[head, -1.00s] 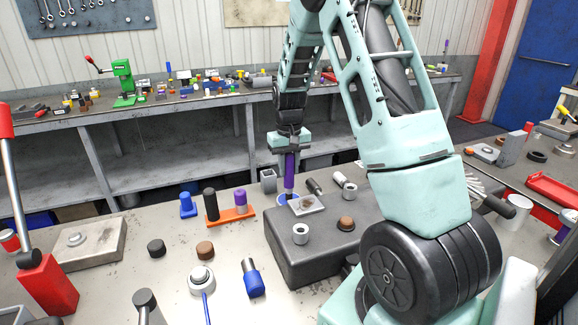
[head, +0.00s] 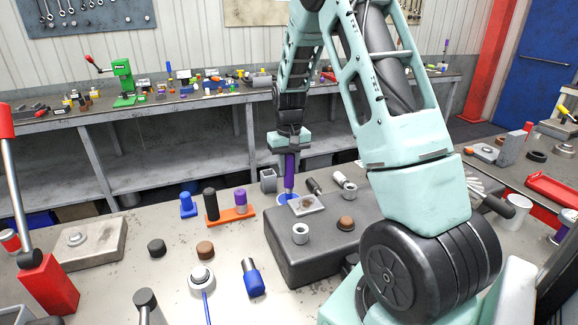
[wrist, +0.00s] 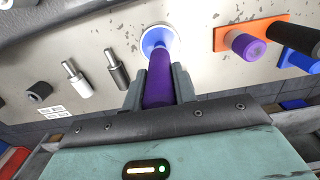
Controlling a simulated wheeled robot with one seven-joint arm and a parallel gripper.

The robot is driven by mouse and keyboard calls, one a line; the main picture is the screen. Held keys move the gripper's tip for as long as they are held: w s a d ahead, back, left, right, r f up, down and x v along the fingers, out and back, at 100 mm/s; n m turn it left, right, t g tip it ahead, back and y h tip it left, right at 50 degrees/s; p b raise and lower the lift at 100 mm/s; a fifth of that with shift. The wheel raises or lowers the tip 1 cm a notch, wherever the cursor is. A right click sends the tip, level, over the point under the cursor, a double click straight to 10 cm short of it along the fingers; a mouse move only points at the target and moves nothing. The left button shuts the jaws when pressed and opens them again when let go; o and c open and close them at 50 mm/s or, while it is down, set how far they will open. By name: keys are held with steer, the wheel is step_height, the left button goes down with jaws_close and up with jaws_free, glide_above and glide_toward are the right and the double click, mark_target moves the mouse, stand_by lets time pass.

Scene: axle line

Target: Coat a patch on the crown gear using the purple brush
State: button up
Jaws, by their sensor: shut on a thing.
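My gripper (head: 289,152) is shut on the purple brush (head: 289,172) and holds it about upright, pointing down. In the wrist view the purple brush (wrist: 159,78) stands between the two fingers, its lower end over or in a round blue-and-white dish (wrist: 158,38). The brush tip is hidden. I cannot tell for sure which part is the crown gear; its teeth are not clear.
A dark raised block (head: 290,262) carries small cylinders and a brown cap (head: 346,223). An orange holder (head: 240,213) with black and purple cylinders stands left of the brush.

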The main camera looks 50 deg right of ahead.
mark_target(289, 154)
steer(key=shift+r+p, duration=2.75)
steer(key=shift+r, duration=0.7)
